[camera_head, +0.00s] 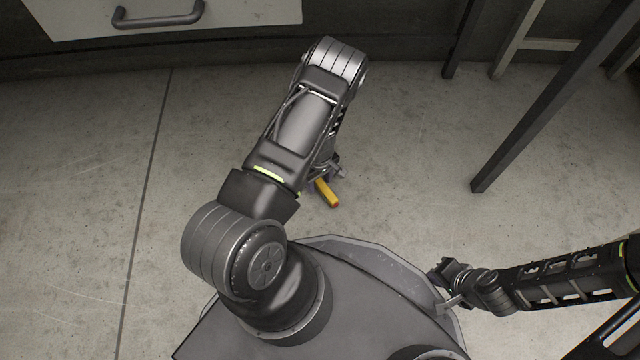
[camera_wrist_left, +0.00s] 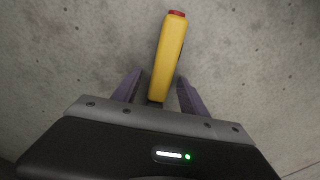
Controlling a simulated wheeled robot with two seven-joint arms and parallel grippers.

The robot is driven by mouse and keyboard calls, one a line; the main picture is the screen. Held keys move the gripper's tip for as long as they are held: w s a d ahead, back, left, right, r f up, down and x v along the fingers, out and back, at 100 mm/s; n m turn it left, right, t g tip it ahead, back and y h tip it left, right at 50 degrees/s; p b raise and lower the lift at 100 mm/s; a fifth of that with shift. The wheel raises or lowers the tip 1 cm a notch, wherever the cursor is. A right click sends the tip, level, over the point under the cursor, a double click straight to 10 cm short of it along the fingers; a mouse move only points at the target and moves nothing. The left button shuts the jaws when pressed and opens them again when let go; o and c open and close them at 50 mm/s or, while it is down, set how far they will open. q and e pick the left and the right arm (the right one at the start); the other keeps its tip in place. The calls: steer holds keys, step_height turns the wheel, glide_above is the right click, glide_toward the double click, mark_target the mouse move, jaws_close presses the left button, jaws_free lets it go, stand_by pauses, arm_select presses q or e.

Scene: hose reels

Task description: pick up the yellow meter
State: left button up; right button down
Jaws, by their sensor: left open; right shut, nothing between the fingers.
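The yellow meter (camera_head: 327,193) lies on the concrete floor, just in front of my base in the head view. It is a long yellow body with a red end. In the left wrist view the yellow meter (camera_wrist_left: 168,58) extends away from the gripper, its near dark end between the fingers. My left gripper (camera_wrist_left: 157,88) is open, with one finger on each side of the meter and a gap on both sides. My right gripper (camera_head: 441,284) is shut and empty beside my base at the right.
A cabinet with a drawer handle (camera_head: 158,17) stands along the back. A dark table leg (camera_head: 535,110) and a lighter frame are at the upper right. The concrete floor (camera_head: 85,190) at the left is clear, as is the floor around the meter.

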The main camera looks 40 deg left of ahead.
arm_select(q)
jaws_close()
stand_by(0.5)
